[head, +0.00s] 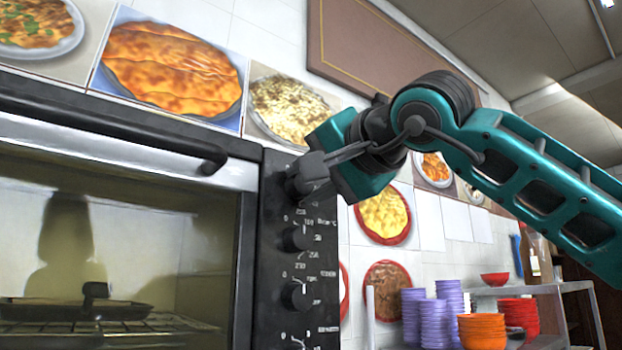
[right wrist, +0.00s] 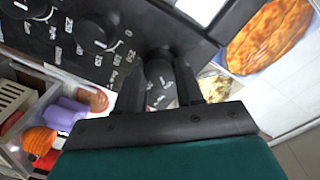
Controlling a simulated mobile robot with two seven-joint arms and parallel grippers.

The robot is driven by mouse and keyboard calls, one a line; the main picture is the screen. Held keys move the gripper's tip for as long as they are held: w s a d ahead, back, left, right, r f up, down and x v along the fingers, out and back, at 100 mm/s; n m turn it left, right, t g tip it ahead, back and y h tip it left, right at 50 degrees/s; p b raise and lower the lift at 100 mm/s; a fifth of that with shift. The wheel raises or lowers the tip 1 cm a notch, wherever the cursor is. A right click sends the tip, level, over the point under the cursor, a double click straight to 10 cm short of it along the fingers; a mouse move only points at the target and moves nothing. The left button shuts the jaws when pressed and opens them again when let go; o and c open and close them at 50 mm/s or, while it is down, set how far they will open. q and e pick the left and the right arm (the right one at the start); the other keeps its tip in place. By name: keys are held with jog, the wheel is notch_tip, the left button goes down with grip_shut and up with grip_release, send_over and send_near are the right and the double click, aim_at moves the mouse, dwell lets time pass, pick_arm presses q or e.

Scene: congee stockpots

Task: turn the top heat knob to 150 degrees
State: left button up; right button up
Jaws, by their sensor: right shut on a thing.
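The top heat knob (head: 293,186) is a dark round knob high on the black control panel at the oven's right side. In the head view my right gripper (head: 312,172) covers most of it, so its pointer is hidden. My right gripper is shut on the knob. In the right wrist view the two black fingers (right wrist: 160,85) stand on either side of the dark knob (right wrist: 160,62). I cannot read its setting. My left gripper is in neither view.
The black oven (head: 130,210) has a closed glass door with a dark handle (head: 110,130) and a rack with a pan inside. More knobs (head: 297,239) sit below the top one. Purple bowls (head: 448,300) and orange bowls (head: 482,331) stand on shelving at the lower right.

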jog(key=shift+d+f+m+b, duration=0.1)
jog(key=shift+m+b, duration=0.4)
jog(key=shift+m, duration=3.3)
jog(key=o, duration=1)
jog(key=shift+o, duration=0.2)
jog(key=b+v, duration=0.1)
jog(key=v, duration=1.2)
